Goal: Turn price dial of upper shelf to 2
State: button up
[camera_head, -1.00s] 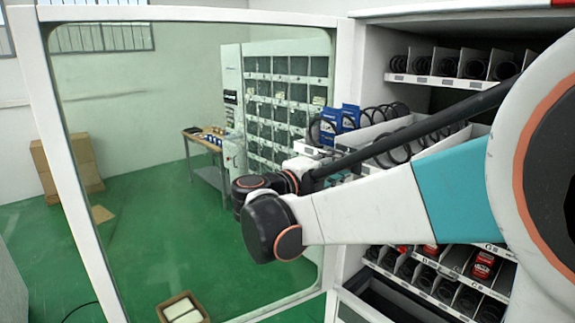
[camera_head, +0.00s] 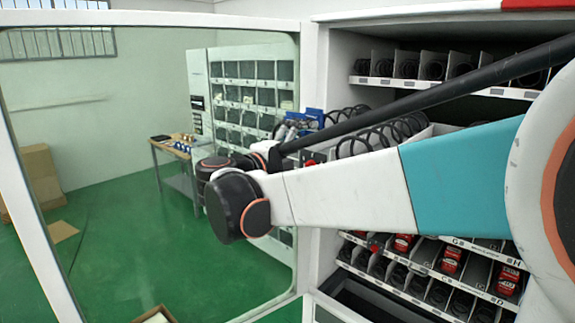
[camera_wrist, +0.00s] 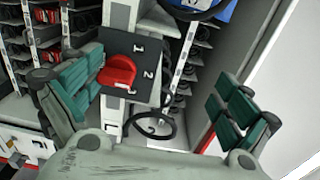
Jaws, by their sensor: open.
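The price dial is a red knob (camera_wrist: 118,71) on a dark plate (camera_wrist: 112,46) marked 1, 2 and 3, in the wrist view. The knob's narrow lower end lies near the 3; its exact setting is hard to tell. My gripper (camera_wrist: 158,98) is open, its green-padded fingers wide apart. The left finger is close beside the knob and overlaps the plate's left side in the picture; I cannot tell whether they touch. The right finger is well off to the right. In the head view my arm hides most of the gripper, and a small red patch shows beside the arm.
The vending cabinet's upper shelf (camera_head: 432,84) holds black spirals. Lower shelves carry red cans (camera_head: 451,262). The open glass door frame (camera_head: 307,150) stands left of the cabinet. A black spiral (camera_wrist: 155,125) hangs below the plate in the wrist view.

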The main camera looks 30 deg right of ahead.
jog(key=shift+o, duration=0.3)
jog(key=r, duration=0.3)
jog(key=w+r, duration=0.1)
jog(key=r, duration=0.1)
jog(key=shift+d+r, duration=0.3)
jog(key=shift+r, duration=0.05)
jog(key=shift+g+y, duration=0.3)
jog(key=shift+y, duration=0.6)
jog(key=f, duration=0.5)
jog(key=shift+s, duration=0.3)
jog(key=shift+s+a+r, duration=0.2)
jog(key=shift+s+a, duration=0.05)
jog(key=shift+a, duration=0.3)
jog(key=shift+c, duration=0.3)
jog(key=shift+s+a+f, duration=0.15)
jog(key=shift+a, duration=0.55)
jog(key=shift+c, duration=1)
jog(key=s+a, duration=0.1)
jog(key=a, duration=0.1)
jog(key=s+a, duration=0.1)
jog(key=shift+s+a+r, duration=0.2)
jog(key=shift+s+r, duration=0.1)
jog(key=c, duration=0.6)
jog(key=shift+o, duration=0.2)
jog(key=f+v, duration=0.2)
jog(key=v, duration=0.8)
jog(key=shift+a+f+m+p, duration=0.25)
jog(key=shift+a+m+p, duration=0.05)
jog(key=shift+a, duration=0.25)
jog(key=shift+s+d, duration=0.1)
